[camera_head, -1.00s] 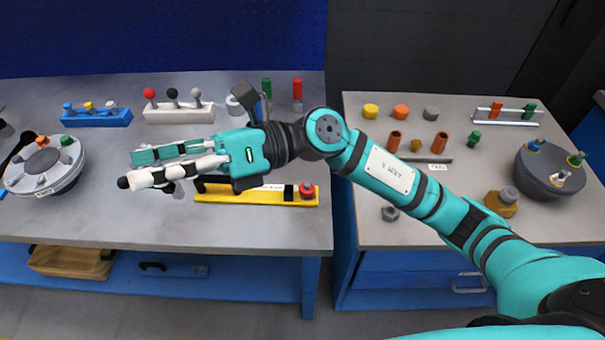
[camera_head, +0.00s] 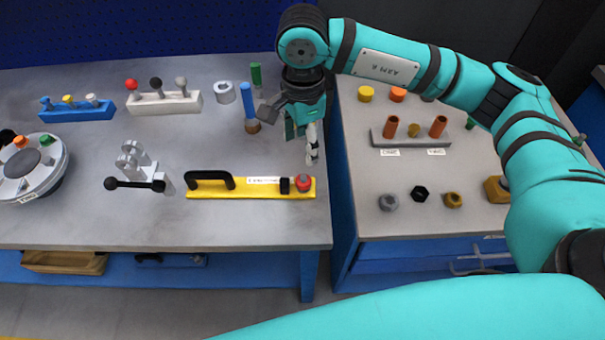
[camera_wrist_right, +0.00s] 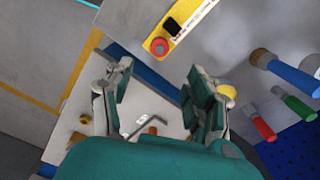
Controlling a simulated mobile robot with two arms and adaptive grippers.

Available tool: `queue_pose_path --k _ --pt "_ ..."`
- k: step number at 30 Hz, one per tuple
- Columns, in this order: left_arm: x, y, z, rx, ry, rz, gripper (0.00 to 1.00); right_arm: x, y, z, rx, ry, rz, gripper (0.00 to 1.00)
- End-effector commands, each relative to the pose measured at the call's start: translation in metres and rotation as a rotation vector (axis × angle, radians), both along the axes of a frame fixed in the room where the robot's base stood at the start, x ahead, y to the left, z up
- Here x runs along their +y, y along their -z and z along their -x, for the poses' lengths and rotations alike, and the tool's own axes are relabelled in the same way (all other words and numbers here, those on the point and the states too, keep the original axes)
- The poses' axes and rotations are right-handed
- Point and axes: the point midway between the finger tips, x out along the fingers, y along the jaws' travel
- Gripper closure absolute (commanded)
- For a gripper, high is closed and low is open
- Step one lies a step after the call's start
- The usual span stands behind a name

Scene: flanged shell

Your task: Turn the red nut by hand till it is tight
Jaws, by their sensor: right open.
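A red round piece (camera_head: 303,182), which I take for the red nut, sits at the right end of the yellow bar (camera_head: 255,189), beside a small black block (camera_head: 284,186). It also shows in the right wrist view (camera_wrist_right: 159,46), beyond the fingertips. My right gripper (camera_head: 302,140) points down near the table's right edge, just behind the yellow bar. It is open and empty, and apart from the red piece. In the right wrist view the two fingers (camera_wrist_right: 158,85) stand wide apart. My left gripper is not in view.
A black handle (camera_head: 211,176) rises from the bar's left part. A blue-handled tool (camera_head: 248,105) stands close left of my right gripper. A grey fixture with a black-ended bar (camera_head: 138,170) stands further left. A gap separates this table from the right-hand one.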

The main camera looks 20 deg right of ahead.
Motion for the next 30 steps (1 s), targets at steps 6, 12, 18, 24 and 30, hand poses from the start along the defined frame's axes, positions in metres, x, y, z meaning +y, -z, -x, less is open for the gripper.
queue_pose_path --k 6,12,18,24,30 --pt "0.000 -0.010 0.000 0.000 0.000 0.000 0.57 0.000 0.048 0.002 0.007 0.001 0.000 0.43" --pt "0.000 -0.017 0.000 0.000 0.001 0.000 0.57 0.000 0.089 0.002 0.006 0.000 -0.001 0.43" --pt "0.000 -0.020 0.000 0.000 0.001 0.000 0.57 0.000 0.116 0.001 0.003 -0.001 -0.002 0.43" --pt "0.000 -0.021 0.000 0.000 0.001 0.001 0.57 0.000 0.125 0.001 0.001 -0.001 -0.002 0.43" --pt "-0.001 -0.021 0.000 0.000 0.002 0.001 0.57 0.000 0.126 0.001 0.001 -0.002 -0.002 0.43"
